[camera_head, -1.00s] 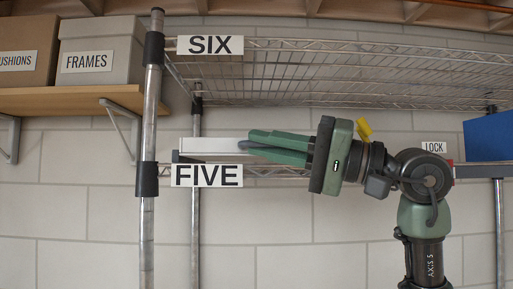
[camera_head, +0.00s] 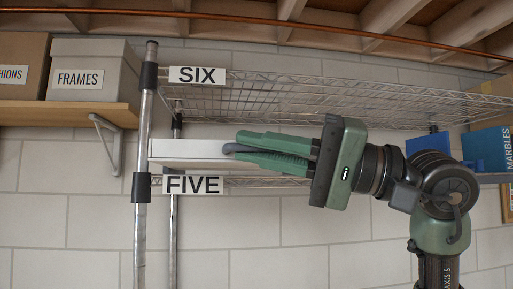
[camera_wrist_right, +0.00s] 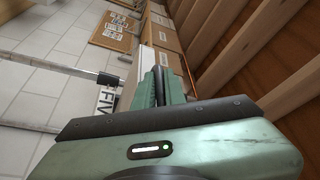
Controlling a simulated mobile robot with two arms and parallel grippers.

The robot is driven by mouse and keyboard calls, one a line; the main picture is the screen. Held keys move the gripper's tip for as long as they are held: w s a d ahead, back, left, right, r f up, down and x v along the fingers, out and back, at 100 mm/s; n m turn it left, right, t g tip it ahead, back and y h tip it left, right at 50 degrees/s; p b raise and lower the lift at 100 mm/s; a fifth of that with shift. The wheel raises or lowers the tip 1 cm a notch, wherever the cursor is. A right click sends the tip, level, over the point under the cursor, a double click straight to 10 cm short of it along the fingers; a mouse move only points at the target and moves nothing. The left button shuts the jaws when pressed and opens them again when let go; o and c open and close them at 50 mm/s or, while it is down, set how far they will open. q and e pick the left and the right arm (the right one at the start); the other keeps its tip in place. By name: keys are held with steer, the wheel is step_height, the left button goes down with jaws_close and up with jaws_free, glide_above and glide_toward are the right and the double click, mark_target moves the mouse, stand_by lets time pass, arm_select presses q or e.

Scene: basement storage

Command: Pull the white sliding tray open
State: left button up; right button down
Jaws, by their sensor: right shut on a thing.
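The white sliding tray (camera_head: 188,150) sits at the shelf level labelled FIVE (camera_head: 193,185), showing as a long pale box with its front face toward me. My right gripper (camera_head: 232,144) comes in from the right, with its green fingers closed on a dark grey handle (camera_head: 229,150) on the tray's front. The fingers hide the right part of the tray. My left gripper is not in view.
The wire shelf labelled SIX (camera_head: 300,95) runs just above the tray. A metal post (camera_head: 142,220) stands at its left. A FRAMES box (camera_head: 92,72) is on a wooden shelf at left. Blue bins (camera_head: 487,150) are behind my arm at right.

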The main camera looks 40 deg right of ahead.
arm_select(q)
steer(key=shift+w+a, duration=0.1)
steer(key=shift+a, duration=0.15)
arm_select(e)
steer(key=c, duration=1.5)
jaws_free()
steer(key=b+v, duration=0.3)
steer(key=v, duration=0.3)
steer(key=shift+s+d+f, duration=0.15)
steer(key=shift+s+d, duration=0.1)
steer(key=shift+d, duration=0.05)
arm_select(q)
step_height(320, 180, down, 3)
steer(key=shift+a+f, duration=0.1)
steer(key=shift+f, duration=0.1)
arm_select(e)
steer(key=shift+s+d, duration=0.25)
steer(key=shift+s, duration=0.1)
